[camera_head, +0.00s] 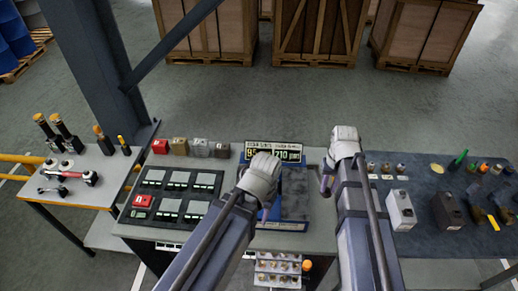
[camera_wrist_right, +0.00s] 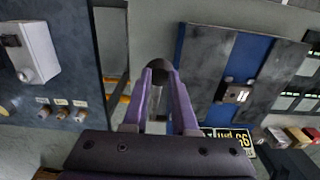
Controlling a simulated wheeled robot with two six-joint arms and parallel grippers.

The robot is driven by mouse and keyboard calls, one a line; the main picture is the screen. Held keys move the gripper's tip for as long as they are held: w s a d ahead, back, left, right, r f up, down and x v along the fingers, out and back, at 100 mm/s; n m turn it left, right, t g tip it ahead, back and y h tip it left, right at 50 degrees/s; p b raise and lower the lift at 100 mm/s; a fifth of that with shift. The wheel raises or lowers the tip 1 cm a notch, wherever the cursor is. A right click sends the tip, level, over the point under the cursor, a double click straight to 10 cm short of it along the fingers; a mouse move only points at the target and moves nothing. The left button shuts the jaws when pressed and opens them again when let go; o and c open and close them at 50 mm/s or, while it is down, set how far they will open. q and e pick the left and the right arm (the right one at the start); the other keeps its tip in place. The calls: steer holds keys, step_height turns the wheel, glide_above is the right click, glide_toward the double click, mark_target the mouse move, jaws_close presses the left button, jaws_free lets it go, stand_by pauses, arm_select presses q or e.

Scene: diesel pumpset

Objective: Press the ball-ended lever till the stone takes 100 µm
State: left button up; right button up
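My right gripper (camera_head: 326,186) hangs at the right side of the blue and grey machine (camera_head: 296,203); its wrist hides the lever in the head view. In the right wrist view two purple fingers (camera_wrist_right: 161,76) have a dark ball (camera_wrist_right: 161,70) between their tips, apparently the lever's end, with no clear gap beside it. The display (camera_head: 273,153) behind the machine reads about 95 on its left half and 710 rpm on its right. My left gripper (camera_head: 265,214) points down at the machine's left side; its wrist hides the opening. I cannot make out the stone's contact.
A panel of black modules (camera_head: 178,196) stands left of the machine. Coloured blocks (camera_head: 180,146) sit behind it. A dark table (camera_head: 440,200) at the right holds boxes and small parts. A side table (camera_head: 85,175) at the left holds tools.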

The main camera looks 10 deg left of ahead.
steer(key=r+p, duration=0.2)
steer(key=r, duration=0.1)
steer(key=w+r+p, duration=0.1)
steer(key=r+p, duration=0.2)
steer(key=shift+w, duration=0.15)
steer(key=shift+f, duration=0.1)
steer(key=s+a+f+n+b, duration=0.1)
steer(key=s+a+f+b, duration=0.4)
steer(key=s+f+b, duration=0.2)
steer(key=s+a+f+n+h+b, duration=0.1)
steer(key=s+a+f+n+b, duration=0.1)
steer(key=s+a+f+b, duration=0.3)
step_height(320, 180, down, 2)
steer(key=s+b, duration=0.2)
steer(key=shift+s+a+f+b, duration=0.15)
steer(key=shift+s+a+b, duration=0.1)
steer(key=shift+b, duration=0.05)
stand_by(0.8)
